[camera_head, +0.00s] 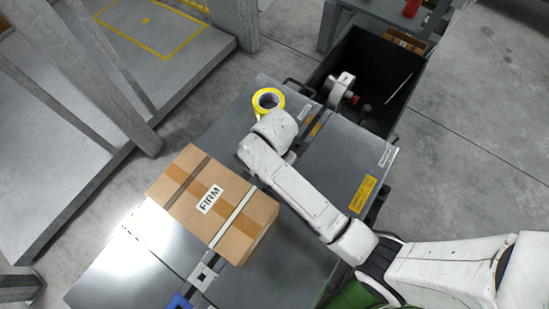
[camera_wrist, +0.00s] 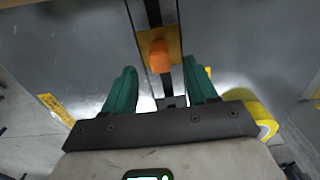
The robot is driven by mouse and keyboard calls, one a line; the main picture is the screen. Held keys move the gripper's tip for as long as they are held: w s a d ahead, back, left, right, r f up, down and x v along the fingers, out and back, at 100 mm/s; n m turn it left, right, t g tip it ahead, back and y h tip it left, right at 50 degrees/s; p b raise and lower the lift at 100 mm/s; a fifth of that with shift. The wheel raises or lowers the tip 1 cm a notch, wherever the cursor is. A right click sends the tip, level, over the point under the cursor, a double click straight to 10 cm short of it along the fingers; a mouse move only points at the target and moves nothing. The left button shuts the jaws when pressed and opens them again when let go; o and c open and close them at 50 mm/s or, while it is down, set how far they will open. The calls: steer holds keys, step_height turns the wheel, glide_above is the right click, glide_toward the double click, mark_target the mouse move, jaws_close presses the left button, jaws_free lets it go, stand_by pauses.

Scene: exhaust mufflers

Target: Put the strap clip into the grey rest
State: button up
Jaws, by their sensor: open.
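A small orange piece, which looks like the strap clip (camera_wrist: 158,56), sits on a tan-yellow plate across a dark strip in the wrist view. My gripper (camera_wrist: 160,72) is open, with its green fingers on either side of the orange piece in the picture. I cannot tell how far above it the fingers are, and nothing is held. A small dark grey block (camera_wrist: 172,101) shows between the fingers, but I cannot tell whether it is the grey rest. In the head view my arm hides the fingers and the orange piece.
A yellow tape roll (camera_head: 268,99) stands close beside my wrist on the grey table (camera_head: 337,165). A cardboard box marked FIRM (camera_head: 210,199) lies to the left.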

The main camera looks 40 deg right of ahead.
step_height(320, 180, down, 4)
steer(key=shift+a+f, duration=0.1)
steer(key=shift+f, duration=0.1)
steer(key=shift+c, duration=0.4)
jaws_close()
steer(key=shift+r, duration=0.1)
steer(key=shift+r, duration=0.35)
step_height(320, 180, up, 2)
steer(key=shift+r, duration=0.25)
steer(key=s+d+r, duration=0.3)
steer(key=s+r, duration=0.6)
steer(key=s, duration=0.4)
steer(key=shift+s+r, duration=0.35)
steer(key=shift+s, duration=0.05)
